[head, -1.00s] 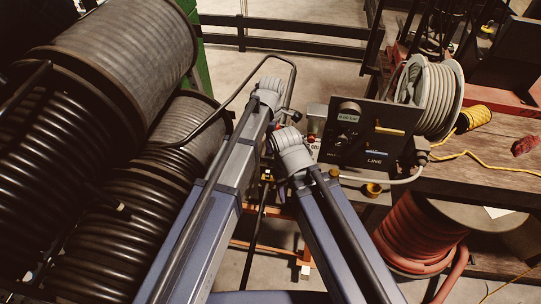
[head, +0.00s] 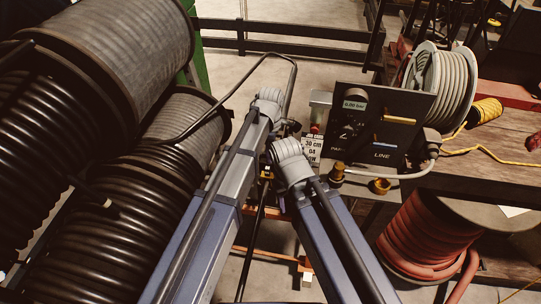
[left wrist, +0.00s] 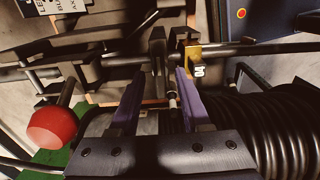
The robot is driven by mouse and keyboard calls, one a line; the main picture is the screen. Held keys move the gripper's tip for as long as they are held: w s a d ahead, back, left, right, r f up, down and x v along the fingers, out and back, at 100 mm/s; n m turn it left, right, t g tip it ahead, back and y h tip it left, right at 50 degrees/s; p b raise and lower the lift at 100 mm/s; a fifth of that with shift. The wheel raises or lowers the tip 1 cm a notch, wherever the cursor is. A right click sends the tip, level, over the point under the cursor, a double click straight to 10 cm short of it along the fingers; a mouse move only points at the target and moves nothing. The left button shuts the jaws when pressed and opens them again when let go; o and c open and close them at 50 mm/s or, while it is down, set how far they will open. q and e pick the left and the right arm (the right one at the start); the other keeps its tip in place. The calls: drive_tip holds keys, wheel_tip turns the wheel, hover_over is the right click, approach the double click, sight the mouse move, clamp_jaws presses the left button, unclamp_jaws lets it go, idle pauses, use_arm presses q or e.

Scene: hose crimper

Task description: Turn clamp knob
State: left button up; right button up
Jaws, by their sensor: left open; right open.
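In the left wrist view, my left gripper (left wrist: 158,98) is open, its two purple fingers apart. A slim rod with a pale tip (left wrist: 172,98) shows between them; I cannot tell if either finger touches it. A red round knob (left wrist: 55,126) on a dark lever is to the left of the fingers, apart from them. A brass-coloured block (left wrist: 193,55) sits on a dark bar just beyond the right finger. I cannot tell for certain which part is the clamp knob. In the head view, my right gripper (head: 284,132) is largely hidden behind its wrist beside the control panel.
A black control panel (head: 378,125) with a pressure readout stands right of my arms. A grey hose reel (head: 448,85) is behind it. Large black hose coils (head: 110,190) crowd the left. A red hose reel (head: 425,240) is under the wooden bench (head: 480,180).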

use_arm(q)
clamp_jaws()
idle(0.3)
idle(0.3)
